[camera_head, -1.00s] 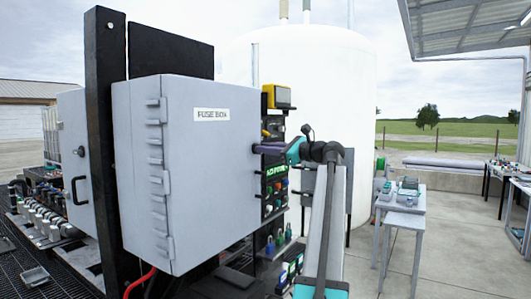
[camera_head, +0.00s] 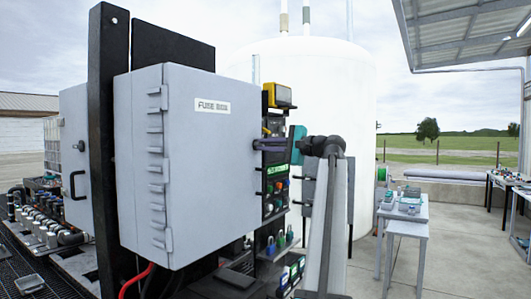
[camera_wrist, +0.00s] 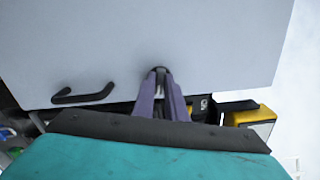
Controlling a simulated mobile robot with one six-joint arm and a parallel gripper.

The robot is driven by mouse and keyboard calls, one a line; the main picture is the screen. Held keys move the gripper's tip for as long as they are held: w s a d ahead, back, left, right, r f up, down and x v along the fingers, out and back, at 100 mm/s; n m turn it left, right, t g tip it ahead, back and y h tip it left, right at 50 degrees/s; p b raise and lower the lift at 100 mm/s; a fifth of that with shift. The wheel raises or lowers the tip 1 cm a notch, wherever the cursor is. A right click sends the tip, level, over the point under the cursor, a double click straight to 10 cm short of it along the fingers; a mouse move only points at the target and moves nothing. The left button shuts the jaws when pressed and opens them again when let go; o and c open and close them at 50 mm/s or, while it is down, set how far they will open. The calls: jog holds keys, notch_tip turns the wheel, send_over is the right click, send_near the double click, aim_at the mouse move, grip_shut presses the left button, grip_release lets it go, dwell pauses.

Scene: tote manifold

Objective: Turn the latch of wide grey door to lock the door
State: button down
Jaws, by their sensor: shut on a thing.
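The wide grey door (camera_wrist: 190,40) fills the upper part of the wrist view, with a black bar handle (camera_wrist: 82,95) near its edge at left. A small dark latch (camera_wrist: 158,72) sits near the same edge. My gripper (camera_wrist: 160,85) has its purple fingers closed around the latch. In the head view the grey box marked FUSE BOX (camera_head: 200,180) stands in front, with hinges down its near corner. My gripper (camera_head: 258,144) reaches its right edge from the right. The latch itself cannot be made out there, and its exact angle is hard to tell.
A black post (camera_head: 105,140) stands left of the box. A yellow device (camera_head: 279,95) and a dark panel with coloured buttons (camera_head: 275,180) are close behind my fingers. A white tank (camera_head: 335,90) is behind. Grey tables (camera_head: 405,212) stand at right, with open floor between.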

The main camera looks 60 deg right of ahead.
jog(key=shift+f+n+b, duration=0.15)
jog(key=shift+n+b, duration=0.7)
jog(key=shift+n, duration=0.55)
jog(key=c, duration=1.8)
grip_release()
jog(key=shift+a, duration=0.1)
jog(key=s+b, duration=0.2)
jog(key=s, duration=1.2)
jog(key=shift+b, duration=0.3)
